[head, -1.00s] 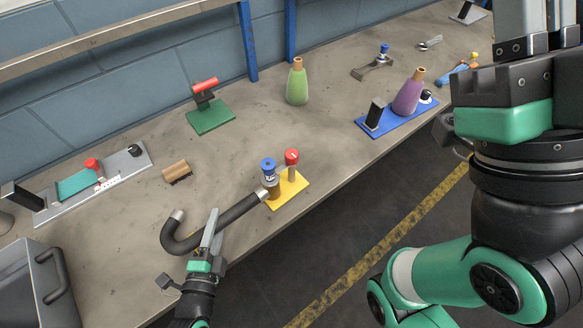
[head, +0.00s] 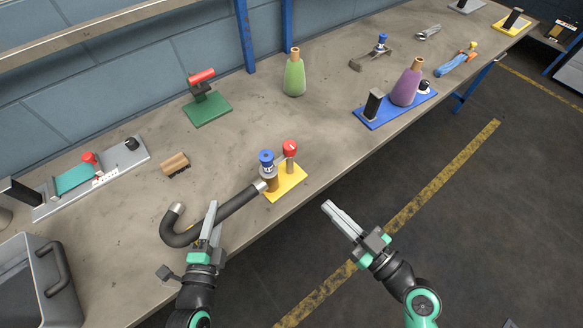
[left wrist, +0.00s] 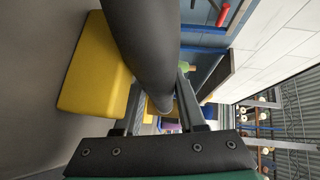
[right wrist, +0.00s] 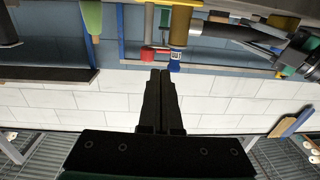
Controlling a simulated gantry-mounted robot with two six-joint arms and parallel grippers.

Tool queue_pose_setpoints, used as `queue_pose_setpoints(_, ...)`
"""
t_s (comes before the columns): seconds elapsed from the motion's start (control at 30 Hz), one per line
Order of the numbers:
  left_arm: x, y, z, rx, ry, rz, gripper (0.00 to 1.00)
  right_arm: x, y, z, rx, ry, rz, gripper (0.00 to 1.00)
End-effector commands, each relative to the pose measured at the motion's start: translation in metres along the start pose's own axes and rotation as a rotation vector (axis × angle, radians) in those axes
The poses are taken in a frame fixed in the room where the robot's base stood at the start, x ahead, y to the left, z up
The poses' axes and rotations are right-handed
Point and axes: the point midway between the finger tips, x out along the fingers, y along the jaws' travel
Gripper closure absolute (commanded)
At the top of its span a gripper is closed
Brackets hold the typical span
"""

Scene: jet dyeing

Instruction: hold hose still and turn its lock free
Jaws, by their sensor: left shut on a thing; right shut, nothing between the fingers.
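The black hose (head: 234,204) curves over the table's front part and joins the brass fitting on the yellow base (head: 287,184). A blue cap (head: 266,158) tops the fitting, and a red knob (head: 289,149) stands beside it. My left gripper (head: 211,222) is shut on the hose; the hose also fills the gap between the fingers in the left wrist view (left wrist: 145,45). My right gripper (head: 342,216) is shut and empty, off the table's front edge, to the right of the yellow base. The right wrist view shows the red knob (right wrist: 150,53) and blue cap (right wrist: 175,66) beyond its fingertips.
A blue base (head: 395,110) with a purple bottle (head: 408,84) stands to the right. A green bottle (head: 294,75), green stand (head: 208,108) and brush (head: 174,164) are further back. A grey bin (head: 36,285) is at left front. The floor before the table is clear.

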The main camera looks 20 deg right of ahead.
Motion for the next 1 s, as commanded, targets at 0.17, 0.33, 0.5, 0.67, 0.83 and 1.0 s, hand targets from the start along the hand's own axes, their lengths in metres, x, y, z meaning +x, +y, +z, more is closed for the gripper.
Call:
queue_pose_setpoints(0.17,0.000,0.000,0.000,0.000,0.000,0.000,1.00,0.008,0.000,-0.002,-0.003,0.003,-0.002,1.00)
queue_pose_setpoints(0.33,0.000,0.000,0.000,0.000,0.000,0.001,1.00,0.035,0.000,-0.002,-0.004,0.004,-0.004,1.00)
queue_pose_setpoints(0.5,0.000,0.000,0.000,0.000,0.000,0.001,1.00,0.073,-0.001,-0.003,-0.004,0.004,-0.005,1.00)
queue_pose_setpoints(0.67,0.000,0.000,0.000,0.000,0.000,0.001,1.00,0.107,-0.001,-0.003,-0.004,0.004,-0.003,1.00)
queue_pose_setpoints(0.83,0.000,0.000,0.000,0.000,0.000,0.001,1.00,0.132,-0.001,-0.003,-0.004,0.003,-0.003,1.00)
queue_pose_setpoints(1.0,0.000,0.000,0.000,0.000,0.000,0.001,1.00,0.141,0.000,-0.002,-0.004,0.003,-0.001,1.00)
